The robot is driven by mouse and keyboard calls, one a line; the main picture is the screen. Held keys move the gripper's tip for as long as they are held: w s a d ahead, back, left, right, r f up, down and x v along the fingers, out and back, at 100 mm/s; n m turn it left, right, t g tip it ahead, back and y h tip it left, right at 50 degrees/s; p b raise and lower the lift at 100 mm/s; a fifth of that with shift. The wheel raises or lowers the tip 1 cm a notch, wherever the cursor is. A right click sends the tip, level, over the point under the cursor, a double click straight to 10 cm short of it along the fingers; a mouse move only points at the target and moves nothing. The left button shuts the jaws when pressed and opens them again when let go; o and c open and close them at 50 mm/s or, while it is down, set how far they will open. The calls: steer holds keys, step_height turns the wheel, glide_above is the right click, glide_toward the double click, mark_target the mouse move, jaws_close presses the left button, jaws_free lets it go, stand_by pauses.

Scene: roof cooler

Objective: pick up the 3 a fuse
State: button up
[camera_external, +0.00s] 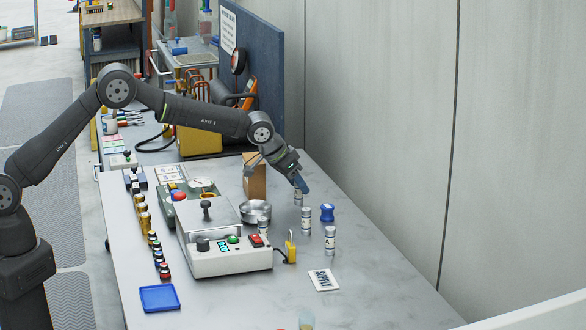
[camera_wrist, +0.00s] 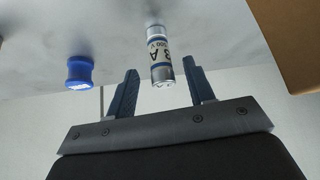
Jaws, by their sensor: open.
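My gripper (camera_wrist: 163,80) is open, with one blue finger on each side of the fuse and a visible gap to both. In the external view my gripper (camera_external: 301,187) is low over the far part of the bench, beside a small silver cylinder (camera_external: 298,199) partly hidden by its fingers. Two similar cylinders stand nearer, one in the middle (camera_external: 306,222) and one to the right (camera_external: 330,240). Their labels are too small to read there.
A blue spool-shaped object (camera_external: 327,212) stands close to the gripper. A round metal dish (camera_external: 255,211), a brown box (camera_external: 254,176), a yellow padlock (camera_external: 291,248) and a control box (camera_external: 230,262) are to the left. A lettered card (camera_external: 323,280) lies in front. The bench's right side is clear.

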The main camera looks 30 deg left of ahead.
mark_target(302, 203)
steer(key=shift+x, duration=1.9)
steer(key=shift+a, duration=0.1)
steer(key=shift+c, duration=0.2)
jaws_close()
